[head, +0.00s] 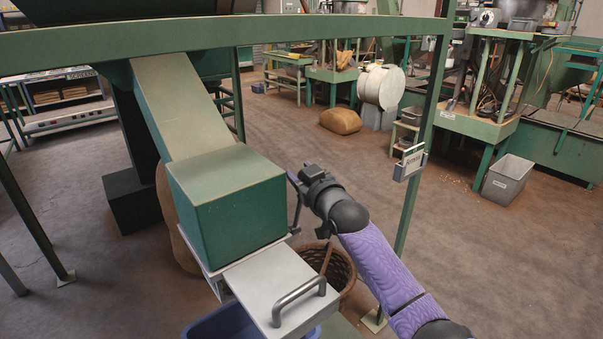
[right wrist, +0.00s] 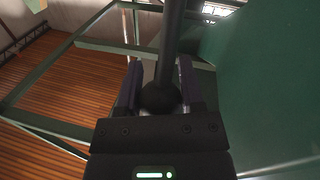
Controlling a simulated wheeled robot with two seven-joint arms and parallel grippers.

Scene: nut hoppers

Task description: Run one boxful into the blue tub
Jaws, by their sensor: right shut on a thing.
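A green metal box (head: 228,208) sits at the foot of a sloping chute (head: 180,105). Below it a pale metal plate (head: 258,278) with a bar handle (head: 298,299) sticks out to the front. The blue tub (head: 215,326) stands under this plate, mostly hidden by it; its contents do not show. My right gripper (head: 298,178) is at the box's right side, on a dark lever (head: 296,215). In the right wrist view it is shut on the lever's round black knob (right wrist: 160,98), with the rod (right wrist: 173,40) running away from it. My left gripper is not in view.
A wicker basket (head: 340,268) stands right of the plate, below my right arm. A grey bin (head: 507,179) and green machines stand farther back. Brown floor is open between.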

